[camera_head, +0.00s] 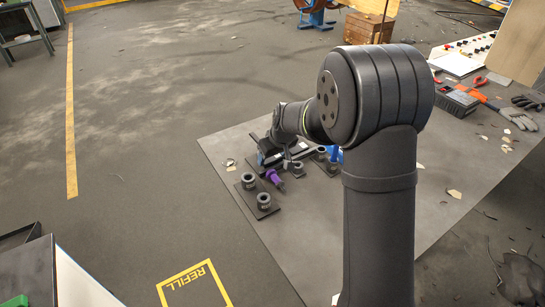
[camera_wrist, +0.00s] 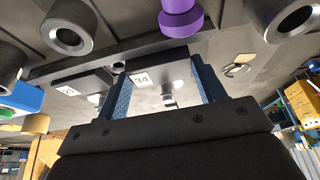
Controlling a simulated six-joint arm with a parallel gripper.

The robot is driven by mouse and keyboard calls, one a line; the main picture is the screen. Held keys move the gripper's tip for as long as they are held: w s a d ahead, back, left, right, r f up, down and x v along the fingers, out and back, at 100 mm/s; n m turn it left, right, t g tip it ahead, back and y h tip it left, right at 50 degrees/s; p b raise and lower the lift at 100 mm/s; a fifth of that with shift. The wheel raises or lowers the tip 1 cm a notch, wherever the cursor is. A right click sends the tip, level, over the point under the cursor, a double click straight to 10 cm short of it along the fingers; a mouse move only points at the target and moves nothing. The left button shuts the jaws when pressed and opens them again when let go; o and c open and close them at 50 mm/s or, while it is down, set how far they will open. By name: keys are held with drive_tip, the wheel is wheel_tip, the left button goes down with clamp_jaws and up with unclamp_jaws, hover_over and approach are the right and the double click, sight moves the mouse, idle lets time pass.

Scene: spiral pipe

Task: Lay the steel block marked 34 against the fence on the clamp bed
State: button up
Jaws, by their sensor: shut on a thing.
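The steel block marked 34 (camera_wrist: 160,84) is dark with a white label and sits between the blue-padded fingers of my gripper (camera_wrist: 161,76) in the wrist view. My gripper is shut on it. A second dark block with a white label (camera_wrist: 68,90) lies to the left of it, its number hard to read. A long dark bar (camera_wrist: 115,56) runs just beyond both blocks; it may be the fence, and I cannot tell whether the held block touches it. In the head view, my gripper (camera_head: 287,153) is low over the dark fixtures, and the block cannot be made out.
A purple part (camera_head: 274,178) stands close to the gripper. Dark hollow cylinders (camera_head: 264,200) stand on a plate at the table's left edge. A blue part (camera_head: 335,154) is to the right. Tools and gloves (camera_head: 518,118) lie far right; the front of the grey table (camera_head: 300,235) is clear.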

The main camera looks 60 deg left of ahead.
drive_tip(key=shift+f, duration=0.25)
drive_tip(key=shift+f, duration=0.2)
drive_tip(key=o, duration=1.3)
drive_tip(key=shift+c, duration=0.2)
drive_tip(key=v, duration=1.2)
drive_tip(key=shift+r, duration=0.1)
